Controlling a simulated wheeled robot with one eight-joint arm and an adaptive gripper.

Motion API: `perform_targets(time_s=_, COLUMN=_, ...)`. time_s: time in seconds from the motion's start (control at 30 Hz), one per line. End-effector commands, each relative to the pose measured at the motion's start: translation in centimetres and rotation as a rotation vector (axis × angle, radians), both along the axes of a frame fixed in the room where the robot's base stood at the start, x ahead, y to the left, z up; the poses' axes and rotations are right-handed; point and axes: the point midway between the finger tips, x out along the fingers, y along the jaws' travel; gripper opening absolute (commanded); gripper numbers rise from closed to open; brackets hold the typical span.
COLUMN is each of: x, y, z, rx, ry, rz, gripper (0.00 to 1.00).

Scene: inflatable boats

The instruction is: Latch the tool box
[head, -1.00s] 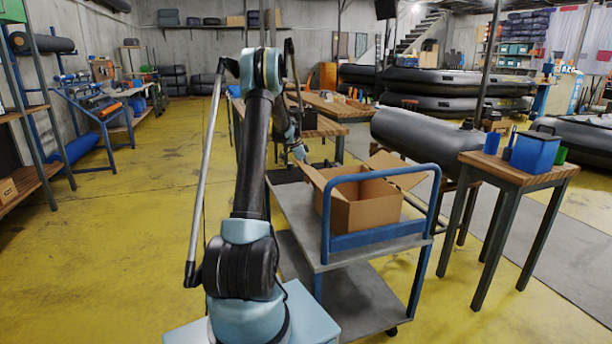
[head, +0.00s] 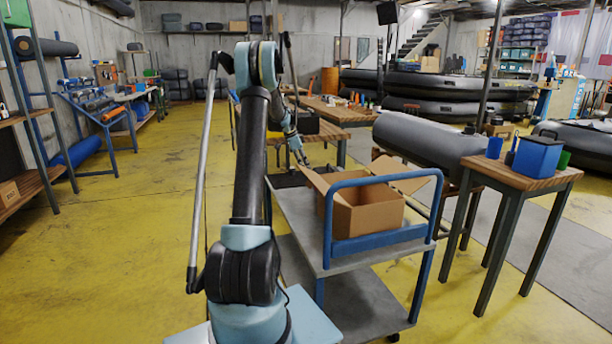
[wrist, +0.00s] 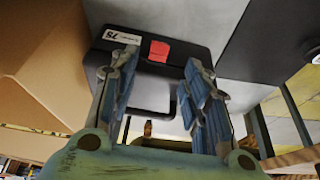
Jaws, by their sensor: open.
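The tool box (wrist: 174,87) is black, with a red latch (wrist: 159,51) and a white label (wrist: 122,37) along one edge in the wrist view. A handle-like loop shows below the latch, partly behind my fingers. My gripper (wrist: 160,66) is open, with one blue-grey finger either side of the latch and nothing held between them. I cannot tell whether the fingers touch the box. In the head view my gripper (head: 303,160) is low over the far left of the cart, beside dark, flat shapes (head: 287,181); the latch is too small to see there.
An open cardboard box (head: 368,212) stands on the grey cart (head: 293,208), just right of my gripper. The cart has a blue rail (head: 385,240). A wooden table (head: 522,172) with a blue bin (head: 537,155) is at right. Yellow floor is clear at left.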

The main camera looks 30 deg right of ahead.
Motion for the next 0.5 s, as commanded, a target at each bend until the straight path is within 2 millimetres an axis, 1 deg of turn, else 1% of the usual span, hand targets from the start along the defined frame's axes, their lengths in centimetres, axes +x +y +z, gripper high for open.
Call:
perform_targets(time_s=0.03, x=0.1, y=0.4, z=0.9, rx=0.0, ry=0.0, rz=0.0, gripper=0.43)
perform_targets(time_s=0.2, x=0.4, y=1.2, z=3.0, rx=0.0, ry=0.001, rz=0.0, gripper=0.43)
perform_targets(time_s=0.3, x=0.5, y=1.4, z=3.7, rx=0.0, ry=0.001, rz=0.001, gripper=0.43)
perform_targets(time_s=0.5, x=0.6, y=1.6, z=4.1, rx=0.0, ry=0.001, rz=0.0, gripper=0.43)
